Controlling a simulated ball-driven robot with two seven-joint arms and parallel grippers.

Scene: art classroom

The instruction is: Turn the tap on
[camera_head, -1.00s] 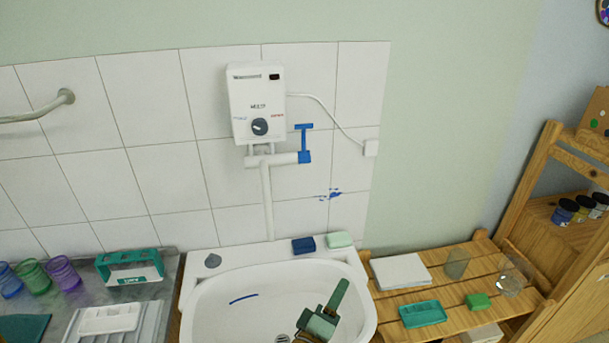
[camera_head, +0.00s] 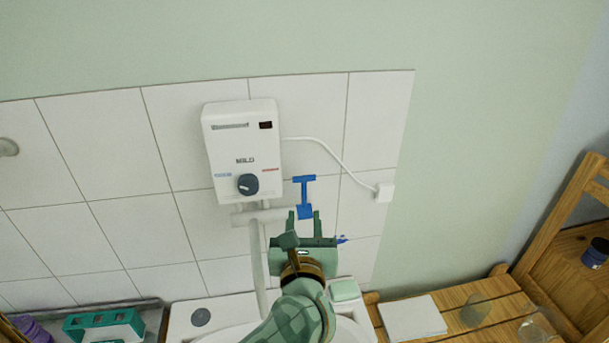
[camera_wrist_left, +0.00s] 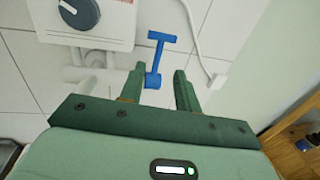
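The tap has a blue T-shaped handle (camera_head: 304,191) at the right end of a white pipe (camera_head: 260,216), under a white wall heater (camera_head: 240,150). My left gripper (camera_head: 305,216) is open, its two green fingers pointing up at the wall just below the handle. In the left wrist view, the blue handle (camera_wrist_left: 155,55) rises beyond and between the left gripper's fingers (camera_wrist_left: 160,90), closer to the left finger. I cannot tell whether they touch. The handle's T-bar stands above the fingertips. My right gripper is not in view.
The white sink (camera_head: 356,328) is below, partly hidden by my left arm. A pale green soap block (camera_head: 344,289) lies on its rim. A white cable runs to a wall box (camera_head: 385,192) at the right. A wooden slatted shelf (camera_head: 460,320) stands right of the sink.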

